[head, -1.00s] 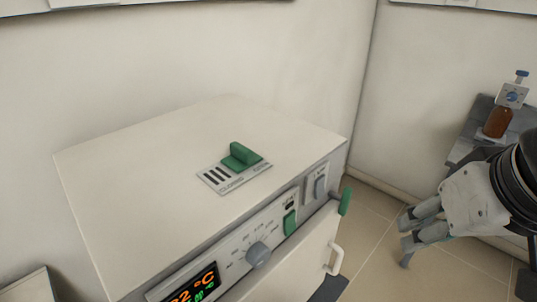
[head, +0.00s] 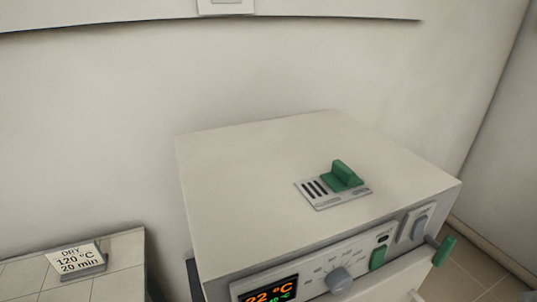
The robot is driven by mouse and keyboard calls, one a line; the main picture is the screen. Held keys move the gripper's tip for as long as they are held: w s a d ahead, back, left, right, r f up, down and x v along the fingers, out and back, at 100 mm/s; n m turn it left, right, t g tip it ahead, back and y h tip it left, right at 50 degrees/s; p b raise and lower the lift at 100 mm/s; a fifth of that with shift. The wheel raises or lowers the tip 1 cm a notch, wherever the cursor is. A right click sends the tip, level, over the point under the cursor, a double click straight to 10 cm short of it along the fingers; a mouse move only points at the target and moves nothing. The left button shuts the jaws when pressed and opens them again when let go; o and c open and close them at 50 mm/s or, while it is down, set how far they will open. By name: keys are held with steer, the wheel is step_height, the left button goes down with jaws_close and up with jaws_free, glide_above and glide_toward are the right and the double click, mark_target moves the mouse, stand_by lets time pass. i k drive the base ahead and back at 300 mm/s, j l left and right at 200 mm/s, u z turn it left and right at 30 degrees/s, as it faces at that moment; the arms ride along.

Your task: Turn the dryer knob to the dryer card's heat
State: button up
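The dryer (head: 265,165) is a pale box in the middle and right of the head view, seen from above. Its grey round knob (head: 339,279) sits on the front panel inside a ring of small marks too blurred to read. The display (head: 269,293) left of the knob shows 22 °C in orange, with green digits under it, cut by the lower edge. The dryer card (head: 77,259) stands at the lower left and reads DRY, 120 °C, 20 min. My gripper is out of view.
A green slider (head: 342,176) sits on a vent plate on the dryer's top. A green switch (head: 378,257), a grey switch (head: 419,228) and a green-ended handle (head: 444,251) are right of the knob. The card's tiled bench (head: 120,262) is left of the dryer, with a dark gap between.

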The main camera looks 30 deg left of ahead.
mark_target(338, 281)
steer(key=k+l, duration=0.4)
steer(key=l, duration=0.25)
steer(key=k+l, duration=0.25)
